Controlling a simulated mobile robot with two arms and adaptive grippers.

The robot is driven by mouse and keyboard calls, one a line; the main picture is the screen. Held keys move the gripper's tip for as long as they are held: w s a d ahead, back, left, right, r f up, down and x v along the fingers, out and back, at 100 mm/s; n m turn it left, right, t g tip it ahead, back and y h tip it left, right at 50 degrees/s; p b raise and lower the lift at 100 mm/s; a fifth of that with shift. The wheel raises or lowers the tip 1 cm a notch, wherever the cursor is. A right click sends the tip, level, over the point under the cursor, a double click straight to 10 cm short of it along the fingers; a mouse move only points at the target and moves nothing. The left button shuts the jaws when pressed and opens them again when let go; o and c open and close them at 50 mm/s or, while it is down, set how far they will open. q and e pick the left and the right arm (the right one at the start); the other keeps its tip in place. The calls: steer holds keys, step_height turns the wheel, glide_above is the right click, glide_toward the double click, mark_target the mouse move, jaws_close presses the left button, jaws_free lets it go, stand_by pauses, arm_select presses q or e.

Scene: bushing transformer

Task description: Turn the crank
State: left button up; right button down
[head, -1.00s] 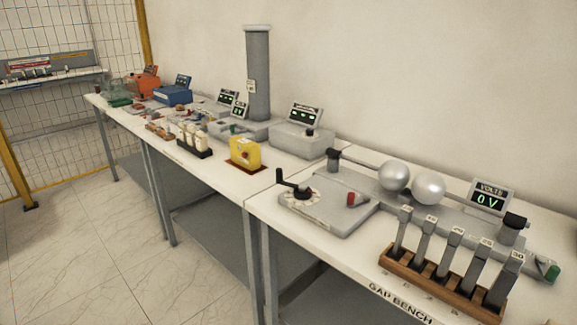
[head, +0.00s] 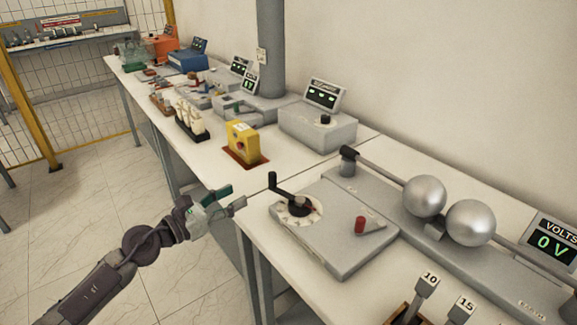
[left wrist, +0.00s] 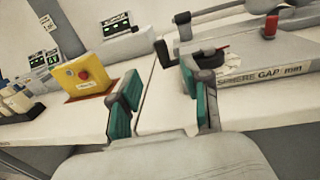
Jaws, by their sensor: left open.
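The crank (head: 284,188) is a black arm with an upright black knob. It sits on a round white dial (head: 299,208) on top of a flat grey box (head: 330,240) at the near bench's left end. My left gripper (head: 230,199) is open and empty, left of the crank and apart from it, by the bench's edge. In the left wrist view the gripper's teal-padded fingers (left wrist: 166,88) are spread. There the crank (left wrist: 163,53) shows beyond and between them, its dial partly hidden by the right finger. My right gripper is not in view.
A red-handled lever (head: 361,225) is on the same box. Two metal spheres (head: 424,195) and a volt display (head: 553,242) reading 0 stand to the right. Numbered grey blocks (head: 428,285) stand in front. A yellow box (head: 243,142) is on the far bench.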

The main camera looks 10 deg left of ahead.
mark_target(269, 176)
arm_select(q)
steer(key=p+x, duration=0.1)
steer(key=x, duration=0.5)
steer(key=p+x, duration=0.1)
steer(key=x, duration=0.5)
steer(key=shift+w+r+p, duration=0.1)
steer(key=shift+r+p, duration=0.1)
steer(key=shift+p, duration=0.15)
steer(key=shift+w+d+f, duration=0.1)
steer(key=shift+w+d, duration=0.15)
steer(key=shift+w, duration=0.1)
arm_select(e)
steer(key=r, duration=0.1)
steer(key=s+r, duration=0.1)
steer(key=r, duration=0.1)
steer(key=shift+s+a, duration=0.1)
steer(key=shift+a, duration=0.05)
arm_select(q)
jaws_close()
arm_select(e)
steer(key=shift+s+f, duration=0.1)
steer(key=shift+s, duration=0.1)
